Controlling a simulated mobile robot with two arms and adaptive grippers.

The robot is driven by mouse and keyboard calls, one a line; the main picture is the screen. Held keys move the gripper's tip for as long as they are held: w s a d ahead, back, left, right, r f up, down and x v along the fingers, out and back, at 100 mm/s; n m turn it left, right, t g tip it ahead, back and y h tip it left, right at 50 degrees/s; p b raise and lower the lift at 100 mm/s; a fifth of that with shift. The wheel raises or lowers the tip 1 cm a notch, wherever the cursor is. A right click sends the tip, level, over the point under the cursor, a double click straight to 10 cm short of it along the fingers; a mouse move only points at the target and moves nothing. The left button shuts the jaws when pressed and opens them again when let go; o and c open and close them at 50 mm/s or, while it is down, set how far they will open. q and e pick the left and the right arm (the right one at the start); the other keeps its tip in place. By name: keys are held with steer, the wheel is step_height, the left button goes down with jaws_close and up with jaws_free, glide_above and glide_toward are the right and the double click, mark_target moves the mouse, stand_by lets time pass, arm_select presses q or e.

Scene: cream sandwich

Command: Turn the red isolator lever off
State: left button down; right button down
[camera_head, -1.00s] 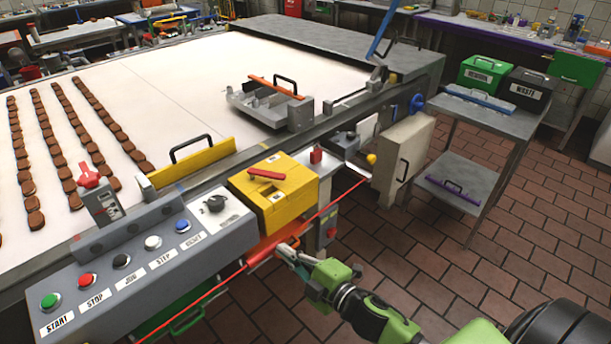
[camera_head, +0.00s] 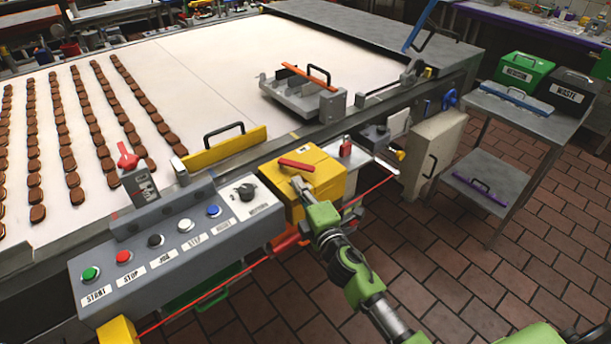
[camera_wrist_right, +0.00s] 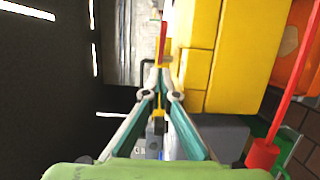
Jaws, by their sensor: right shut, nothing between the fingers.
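A flat red lever (camera_head: 297,165) lies on top of the yellow box (camera_head: 322,182) at the front edge of the line. My right gripper (camera_head: 298,184) is in front of this box, just below the lever in the picture, with its fingers closed and empty. In the right wrist view the closed fingertips (camera_wrist_right: 159,68) are beside the yellow box (camera_wrist_right: 245,55). A thin red piece (camera_wrist_right: 163,38) shows just beyond the tips; I cannot tell whether it is the lever or whether they touch. My left gripper is not in view.
A grey button panel (camera_head: 170,250) is left of the yellow box, with another red handle (camera_head: 127,157) on a small grey unit behind it. A red cord (camera_head: 225,285) runs along the front. A grey side table (camera_head: 515,115) stands right; the tiled floor between is clear.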

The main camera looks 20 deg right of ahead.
mark_target(314, 169)
steer(key=shift+w+d, duration=1.2)
steer(key=shift+d, duration=0.05)
steer(key=shift+w+d+n+y, duration=0.1)
steer(key=shift+w+n+y, duration=0.05)
steer(key=shift+n+y, duration=0.4)
steer(key=shift+w+d+n+y, duration=0.1)
steer(key=shift+n+y, duration=0.25)
steer(key=shift+y, duration=0.3)
steer(key=shift+w+d+n+g+y, duration=0.15)
steer(key=shift+d+n+g+y, duration=0.45)
steer(key=shift+y, duration=0.5)
steer(key=shift+w+d, duration=0.75)
steer(key=shift+d, duration=0.05)
steer(key=shift+s+f, duration=0.1)
